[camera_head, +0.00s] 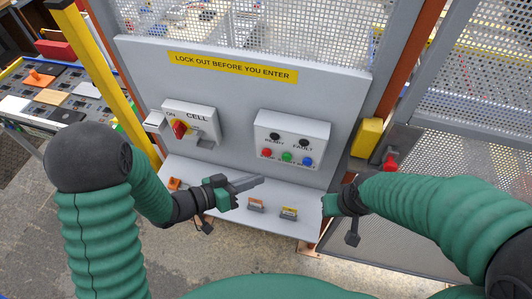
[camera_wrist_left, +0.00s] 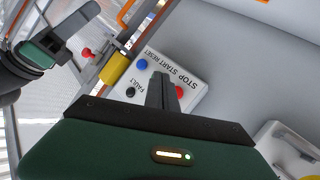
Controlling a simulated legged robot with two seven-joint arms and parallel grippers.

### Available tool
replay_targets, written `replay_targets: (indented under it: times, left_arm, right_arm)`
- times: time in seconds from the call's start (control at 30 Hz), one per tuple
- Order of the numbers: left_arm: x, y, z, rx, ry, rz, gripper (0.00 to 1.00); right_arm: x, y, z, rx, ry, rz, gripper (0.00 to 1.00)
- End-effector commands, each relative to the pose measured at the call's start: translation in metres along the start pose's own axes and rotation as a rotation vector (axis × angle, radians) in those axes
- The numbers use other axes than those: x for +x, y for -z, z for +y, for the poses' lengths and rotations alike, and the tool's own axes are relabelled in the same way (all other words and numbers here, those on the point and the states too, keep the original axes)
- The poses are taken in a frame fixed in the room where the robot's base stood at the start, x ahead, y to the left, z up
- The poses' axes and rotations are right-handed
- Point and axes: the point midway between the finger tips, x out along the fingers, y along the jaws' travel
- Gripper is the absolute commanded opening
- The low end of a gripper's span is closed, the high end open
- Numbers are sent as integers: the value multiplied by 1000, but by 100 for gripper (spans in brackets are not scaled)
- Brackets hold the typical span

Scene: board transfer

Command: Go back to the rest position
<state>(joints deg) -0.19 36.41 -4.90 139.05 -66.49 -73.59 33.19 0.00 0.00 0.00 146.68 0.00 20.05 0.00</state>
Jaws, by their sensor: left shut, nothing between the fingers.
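My left gripper (camera_head: 250,183) is shut and empty, in front of the grey panel (camera_head: 225,95) and above its lower shelf. Its closed fingers also show in the left wrist view (camera_wrist_left: 162,92), in front of the button box. My right gripper (camera_head: 332,204) is at the right end of the shelf, its fingers mostly hidden by its own hand. It also shows at the upper left of the left wrist view (camera_wrist_left: 68,32), but whether it is open I cannot tell. Both grippers look apart from the panel's controls.
The panel carries a cell switch box with a red-yellow knob (camera_head: 180,129) and a button box (camera_head: 292,139). Two small tagged items (camera_head: 256,205) and (camera_head: 289,213) and an orange item (camera_head: 175,184) are on the shelf. A yellow post (camera_head: 105,80) stands left, mesh fencing (camera_head: 465,80) right.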

Motion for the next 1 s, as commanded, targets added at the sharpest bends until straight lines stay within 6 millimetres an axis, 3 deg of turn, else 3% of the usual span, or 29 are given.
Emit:
replay_targets:
  times: [0.73, 0.77, 0.87, 0.97, 1.0]
  left_arm:
    - [0, -2, -6, 9, 23, -5, 0]
    - [1, -3, -12, 19, 50, -11, 0]
    - [-4, -15, -58, 74, 244, -68, 0]
    - [-36, -35, -119, 97, 550, -186, 0]
    - [-56, -47, -138, 76, 669, -250, 0]
  right_arm:
    - [3, -1, 0, 0, 0, 0, 36]
    - [6, -1, 0, 0, 0, 0, 36]
    - [26, -6, 0, 0, 0, 0, 36]
    - [54, -13, 0, 0, 0, 0, 36]
    - [65, -15, 0, 0, 0, 0, 36]
